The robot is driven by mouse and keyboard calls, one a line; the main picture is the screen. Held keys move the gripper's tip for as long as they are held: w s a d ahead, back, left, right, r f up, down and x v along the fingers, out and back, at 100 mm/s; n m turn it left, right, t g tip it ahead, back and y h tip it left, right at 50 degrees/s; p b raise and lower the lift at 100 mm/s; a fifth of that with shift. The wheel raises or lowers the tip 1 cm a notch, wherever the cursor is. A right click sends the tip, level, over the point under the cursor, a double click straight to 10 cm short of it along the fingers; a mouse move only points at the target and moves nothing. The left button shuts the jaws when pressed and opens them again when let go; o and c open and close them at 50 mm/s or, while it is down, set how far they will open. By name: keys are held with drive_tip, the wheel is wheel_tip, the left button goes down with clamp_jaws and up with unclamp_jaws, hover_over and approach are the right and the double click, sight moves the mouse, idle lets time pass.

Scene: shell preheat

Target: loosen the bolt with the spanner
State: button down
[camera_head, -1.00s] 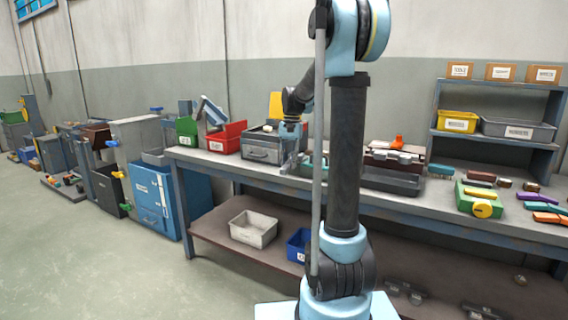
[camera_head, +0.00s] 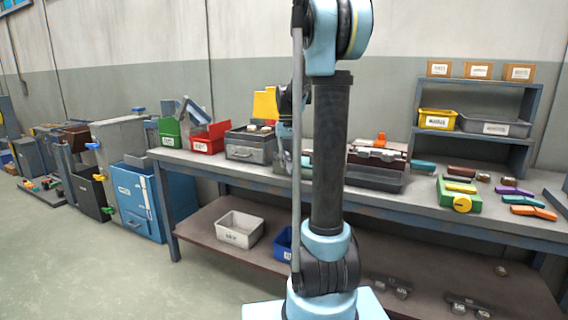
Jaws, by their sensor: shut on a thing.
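My gripper (camera_head: 286,158) is at the middle of the workbench, partly hidden behind my own arm column. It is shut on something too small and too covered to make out. I cannot pick out the spanner or the bolt with certainty. A teal piece (camera_head: 307,159) shows on the bench just right of my gripper. To the left of my gripper stands a grey drawer box (camera_head: 240,151) with a yellow panel (camera_head: 265,104) behind it.
Several coloured handled pieces lie at the right. Open floor (camera_head: 110,275) lies at the left.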

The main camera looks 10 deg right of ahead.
drive_tip(key=shift+w, duration=0.1)
drive_tip(key=shift+d+r+m, duration=0.1)
drive_tip(key=shift+r+m, duration=0.2)
drive_tip(key=shift+r, duration=2.7)
